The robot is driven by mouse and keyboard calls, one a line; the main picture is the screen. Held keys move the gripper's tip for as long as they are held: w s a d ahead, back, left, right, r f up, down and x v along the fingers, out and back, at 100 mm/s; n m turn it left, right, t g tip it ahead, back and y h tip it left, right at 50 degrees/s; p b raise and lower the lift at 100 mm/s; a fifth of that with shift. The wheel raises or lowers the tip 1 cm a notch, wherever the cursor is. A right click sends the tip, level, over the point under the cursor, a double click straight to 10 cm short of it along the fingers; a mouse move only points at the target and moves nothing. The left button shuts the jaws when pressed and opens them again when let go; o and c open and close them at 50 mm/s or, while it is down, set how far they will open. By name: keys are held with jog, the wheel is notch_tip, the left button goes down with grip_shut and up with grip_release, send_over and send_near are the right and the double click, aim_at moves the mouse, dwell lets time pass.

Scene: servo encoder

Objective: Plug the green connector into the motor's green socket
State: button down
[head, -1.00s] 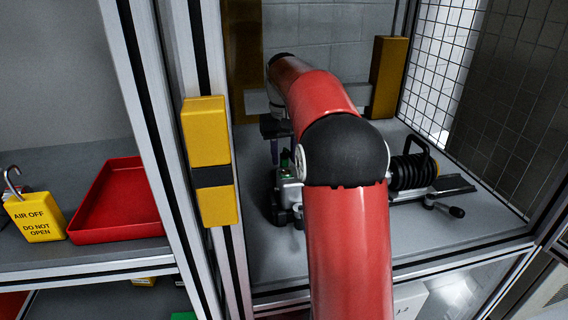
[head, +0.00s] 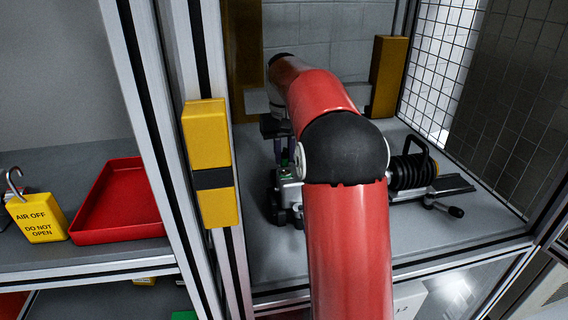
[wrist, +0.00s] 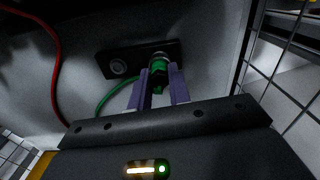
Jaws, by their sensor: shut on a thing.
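My gripper (wrist: 160,88) has two purple fingers, closed on the green connector (wrist: 159,72) between their tips. A green cable (wrist: 112,92) curves off to the left of it. The connector's front end lines up with the right part of a dark plate (wrist: 138,59) with a round fitting at its left; whether they touch I cannot tell. In the head view the motor (head: 289,190) stands on the bench just below my gripper (head: 284,158), partly hidden by my red arm. The green socket cannot be made out clearly.
A black coiled part with a handle (head: 410,172) lies right of my arm. A mesh guard (head: 475,90) closes the right side. A yellow-and-black post block (head: 210,160) stands at the left opening. A red tray (head: 120,203) and a yellow tag (head: 38,217) are on the left shelf.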

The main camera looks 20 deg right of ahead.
jog(key=shift+r, duration=0.1)
jog(key=shift+r+p, duration=1.4)
jog(key=shift+p, duration=0.1)
jog(key=shift+r+p, duration=0.65)
jog(key=shift+r, duration=0.65)
jog(key=shift+r, duration=0.1)
jog(key=s+a+r, duration=0.5)
jog(key=s+r, duration=0.7)
jog(key=shift+m, duration=0.5)
notch_tip(320, 180, down, 6)
jog(key=b, duration=0.3)
jog(key=shift+w+d+r, duration=0.1)
jog(key=shift+d+r, duration=0.05)
jog(key=shift+r, duration=0.1)
jog(key=shift+f+b, duration=0.65)
jog(key=shift+f, duration=0.7)
